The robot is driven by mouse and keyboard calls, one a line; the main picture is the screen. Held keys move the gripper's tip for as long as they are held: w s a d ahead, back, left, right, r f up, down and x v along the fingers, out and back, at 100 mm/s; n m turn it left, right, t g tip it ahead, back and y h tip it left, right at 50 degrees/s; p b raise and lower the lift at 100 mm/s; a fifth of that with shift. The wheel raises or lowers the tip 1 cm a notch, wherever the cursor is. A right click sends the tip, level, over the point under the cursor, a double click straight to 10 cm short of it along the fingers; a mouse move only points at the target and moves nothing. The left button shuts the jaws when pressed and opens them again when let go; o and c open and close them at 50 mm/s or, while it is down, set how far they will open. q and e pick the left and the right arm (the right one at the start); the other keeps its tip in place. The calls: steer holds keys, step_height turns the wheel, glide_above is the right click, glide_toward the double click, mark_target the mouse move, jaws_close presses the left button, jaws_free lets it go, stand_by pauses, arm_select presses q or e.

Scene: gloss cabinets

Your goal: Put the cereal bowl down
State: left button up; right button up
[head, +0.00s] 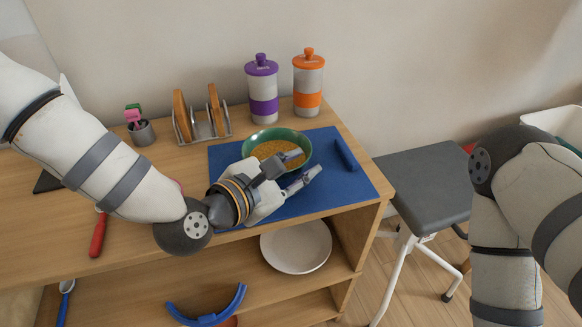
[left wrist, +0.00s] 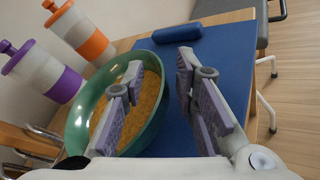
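The green cereal bowl (head: 299,138), filled with yellow-brown cereal, sits upright on the blue mat (head: 355,180) on the wooden shelf top. It also shows in the left wrist view (left wrist: 84,112). My left gripper (head: 303,166) is at the bowl's near right side. In the left wrist view my left gripper (left wrist: 165,95) is open: one finger is over the inside of the bowl, the other is outside over the mat, and the rim lies between them with a gap. Whether a finger touches the bowl, I cannot tell. My right gripper is out of view.
A dark blue roll (head: 345,154) lies at the mat's right. Purple (head: 262,85) and orange (head: 308,80) canisters and a rack (head: 203,130) stand behind. A white plate (head: 296,247) is on the shelf below. A grey stool (head: 425,185) stands right of the unit.

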arm_select(q)
steer(key=v, duration=0.3)
steer(key=p+v, duration=0.1)
steer(key=v, duration=0.3)
steer(key=r+v, duration=0.1)
steer(key=v, duration=0.3)
steer(key=shift+p, duration=0.3)
steer(key=s+a+f+m+g+y, duration=0.2)
steer(key=s+f+m+g, duration=0.15)
steer(key=s+f, duration=0.4)
steer(key=s+a+f+m+g+y, duration=0.25)
steer(key=s+f+m, duration=0.25)
steer(key=f, duration=0.5)
steer(key=s+a+f+m+g+y, duration=0.2)
steer(key=s+a+f+m+g, duration=0.1)
steer(key=s+a+m, duration=0.3)
steer(key=s+a+f+m+g+y, duration=0.3)
steer(key=s+a+f+m+g, duration=0.1)
steer(key=s, duration=0.7)
step_height(320, 180, down, 2)
steer(key=a+m, duration=0.1)
steer(key=m, duration=0.2)
steer(key=shift+s+a, duration=0.2)
steer(key=shift+a, duration=0.2)
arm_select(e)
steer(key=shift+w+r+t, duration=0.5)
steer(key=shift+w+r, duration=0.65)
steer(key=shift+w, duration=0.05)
